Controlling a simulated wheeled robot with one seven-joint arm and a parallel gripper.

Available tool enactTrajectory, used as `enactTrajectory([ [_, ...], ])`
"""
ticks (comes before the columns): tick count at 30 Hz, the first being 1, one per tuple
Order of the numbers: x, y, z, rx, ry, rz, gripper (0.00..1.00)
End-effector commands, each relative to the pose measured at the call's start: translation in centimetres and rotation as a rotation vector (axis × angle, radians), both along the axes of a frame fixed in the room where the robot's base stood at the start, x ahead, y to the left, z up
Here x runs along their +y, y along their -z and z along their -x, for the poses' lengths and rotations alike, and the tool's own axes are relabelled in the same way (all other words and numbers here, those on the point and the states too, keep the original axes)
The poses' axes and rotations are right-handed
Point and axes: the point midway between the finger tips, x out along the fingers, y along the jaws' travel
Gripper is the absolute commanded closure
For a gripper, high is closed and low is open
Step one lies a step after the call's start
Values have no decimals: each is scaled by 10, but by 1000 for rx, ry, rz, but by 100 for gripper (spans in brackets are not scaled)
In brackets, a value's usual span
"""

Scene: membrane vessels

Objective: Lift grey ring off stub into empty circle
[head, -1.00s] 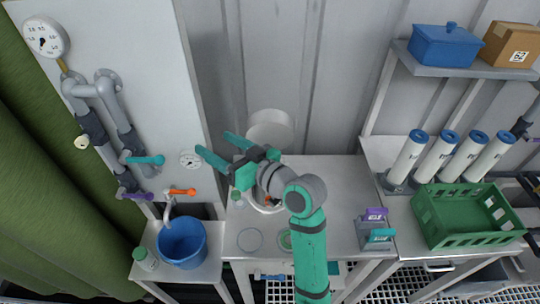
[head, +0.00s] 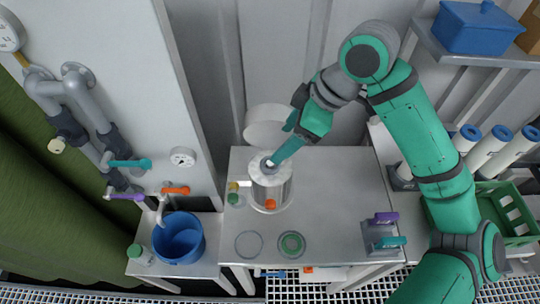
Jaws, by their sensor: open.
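A clear-walled vessel (head: 271,190) with a pale top stands on the steel bench. A small stub rises from its top, and the grey ring (head: 265,167) appears to sit around it. My gripper (head: 273,160) reaches down from the upper right with its green fingertips right at the stub and ring. The fingers overlap in this view, so whether they touch the ring cannot be told. The jaws are open. The empty circle (head: 249,244) is outlined on the bench's front left. A second circle beside it holds a green ring (head: 291,245).
A white round piece (head: 268,126) stands behind the vessel. An orange knob (head: 270,204) is on the vessel's front. Small yellow and green items (head: 233,199) lie to its left. A holder with purple and teal handles (head: 381,233) stands at right. The blue bucket (head: 179,238) is left of the bench.

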Motion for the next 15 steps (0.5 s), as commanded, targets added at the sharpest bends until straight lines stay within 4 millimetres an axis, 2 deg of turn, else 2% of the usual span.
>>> enactTrajectory([
  [5, -13, 3, 7, 29, -5, 51, 36],
  [15, 3, 44, 3, 29, -5, 52, 36],
])
